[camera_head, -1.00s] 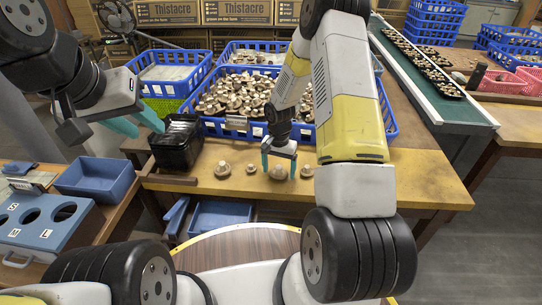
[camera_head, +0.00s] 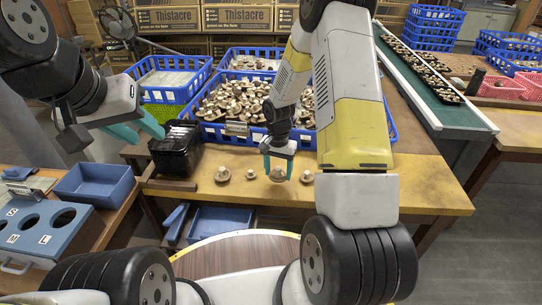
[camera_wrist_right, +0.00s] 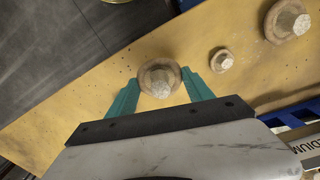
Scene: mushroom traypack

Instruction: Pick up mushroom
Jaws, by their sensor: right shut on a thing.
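My right gripper (camera_head: 278,168) points down over the front of the yellow table. It is shut on a brown mushroom with a pale stem (camera_head: 278,173). In the right wrist view, the mushroom (camera_wrist_right: 160,77) sits between the teal fingertips (camera_wrist_right: 160,82), stem toward the camera. I cannot tell whether it is clear of the table. Other mushrooms stand in the same row: one on the left (camera_head: 222,175), a small one (camera_head: 251,174) and one on the right (camera_head: 306,176). My left gripper (camera_head: 151,134) is open and empty, above the black container.
A blue crate (camera_head: 330,142) full of mushrooms stands behind the row. The black container (camera_head: 175,152) is at the table's left. A blue box with round holes (camera_head: 38,232) and a blue bin (camera_head: 93,186) sit at far left. The table's right front (camera_head: 425,190) is clear.

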